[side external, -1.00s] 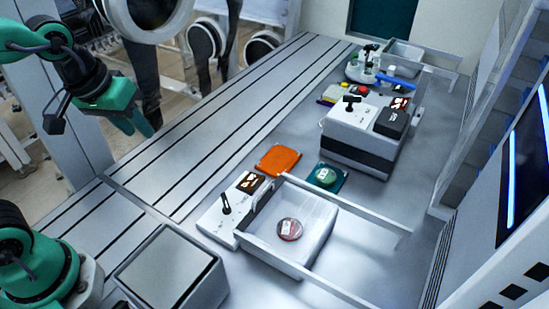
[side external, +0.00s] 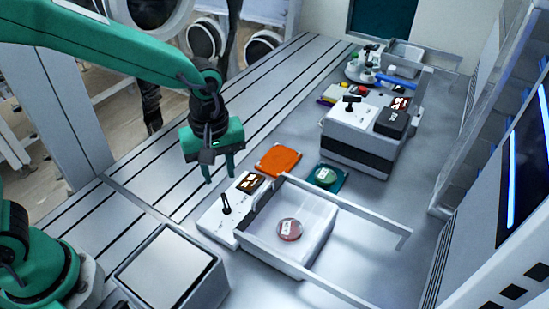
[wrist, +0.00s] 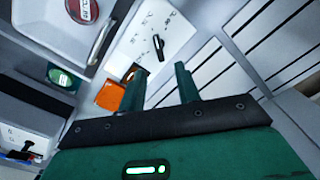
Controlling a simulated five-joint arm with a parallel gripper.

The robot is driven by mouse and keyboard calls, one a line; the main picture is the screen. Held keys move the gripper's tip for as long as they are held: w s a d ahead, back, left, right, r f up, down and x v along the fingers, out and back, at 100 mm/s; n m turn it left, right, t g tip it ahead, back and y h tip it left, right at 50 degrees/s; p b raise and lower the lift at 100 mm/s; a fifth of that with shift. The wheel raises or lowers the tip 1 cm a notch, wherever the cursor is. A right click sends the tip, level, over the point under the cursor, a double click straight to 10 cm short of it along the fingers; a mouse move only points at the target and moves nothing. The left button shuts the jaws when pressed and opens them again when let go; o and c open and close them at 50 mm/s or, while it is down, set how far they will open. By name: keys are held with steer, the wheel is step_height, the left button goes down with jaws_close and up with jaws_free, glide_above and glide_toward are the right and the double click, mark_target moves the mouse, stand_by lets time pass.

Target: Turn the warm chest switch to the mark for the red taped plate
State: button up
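The nearer white chest has a switch panel (side external: 216,224) with a black lever switch (side external: 226,205), which also shows in the wrist view (wrist: 158,47). Small marks surround the lever, too small to read. A round plate with a red rim and white label (side external: 289,229) lies in this chest's open tray (side external: 318,213). A second chest (side external: 352,137) farther back has its own black lever (side external: 351,103). I cannot tell from labels which is the warm chest. My gripper (side external: 219,180) is open and empty, pointing down, above and behind the nearer panel, apart from the lever.
An orange mat (side external: 278,160) and a green mat with a green-rimmed plate (side external: 326,176) lie between the chests. A lit display (side external: 250,183) sits beside the nearer lever. A grey-topped block (side external: 167,270) stands at the front. The slotted bench at left is clear.

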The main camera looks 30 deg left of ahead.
mark_target(225, 200)
steer(key=shift+d+f, duration=0.15)
steer(key=shift+f, duration=0.1)
steer(key=shift+f, duration=3.8)
steer(key=shift+c, duration=0.4)
jaws_close()
